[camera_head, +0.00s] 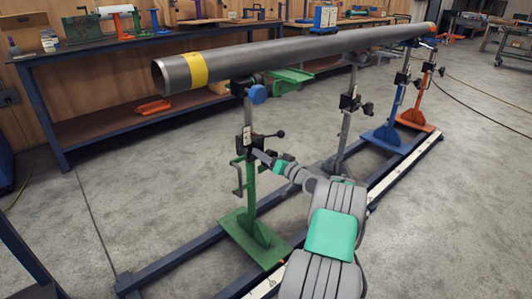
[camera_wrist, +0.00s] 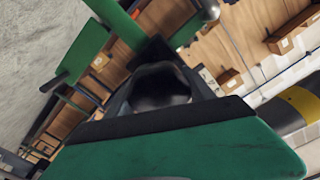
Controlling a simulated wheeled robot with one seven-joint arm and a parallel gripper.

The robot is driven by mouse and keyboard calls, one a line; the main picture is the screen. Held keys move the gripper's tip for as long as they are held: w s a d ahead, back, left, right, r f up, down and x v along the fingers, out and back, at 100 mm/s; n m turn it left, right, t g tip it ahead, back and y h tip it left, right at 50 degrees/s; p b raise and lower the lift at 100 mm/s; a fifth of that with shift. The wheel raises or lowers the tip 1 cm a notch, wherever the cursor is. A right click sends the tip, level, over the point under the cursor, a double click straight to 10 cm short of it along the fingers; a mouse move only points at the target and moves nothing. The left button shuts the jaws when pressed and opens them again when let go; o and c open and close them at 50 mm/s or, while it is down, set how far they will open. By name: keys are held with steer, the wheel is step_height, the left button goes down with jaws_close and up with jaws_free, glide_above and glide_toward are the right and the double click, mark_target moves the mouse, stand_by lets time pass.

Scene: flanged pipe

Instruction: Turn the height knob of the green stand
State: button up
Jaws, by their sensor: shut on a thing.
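The green stand (camera_head: 248,185) stands upright at the near end of the rail frame, under the pipe's yellow-banded end. A dark clamp block with a side lever (camera_head: 281,133) sits partway up its post. In the wrist view, a rounded black knob (camera_wrist: 162,84) sits at the gripper's end, in front of the green post. My gripper is shut on it. In the head view the gripper hides the knob.
The long grey pipe (camera_head: 300,48) runs above my gripper. A blue stand (camera_head: 388,128) and an orange stand (camera_head: 420,105) support it farther back. A workbench (camera_head: 90,50) stands behind on the left. Open concrete floor lies to the right.

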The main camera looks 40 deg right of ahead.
steer(key=shift+m+p, duration=0.45)
steer(key=shift+m, duration=0.85)
steer(key=shift+f, duration=0.1)
steer(key=o, duration=1.4)
steer(key=shift+c, duration=0.2)
steer(key=shift+s, duration=0.1)
steer(key=s+p, duration=0.2)
steer(key=s, duration=0.5)
steer(key=shift+s+d, duration=0.15)
steer(key=shift+s, duration=0.2)
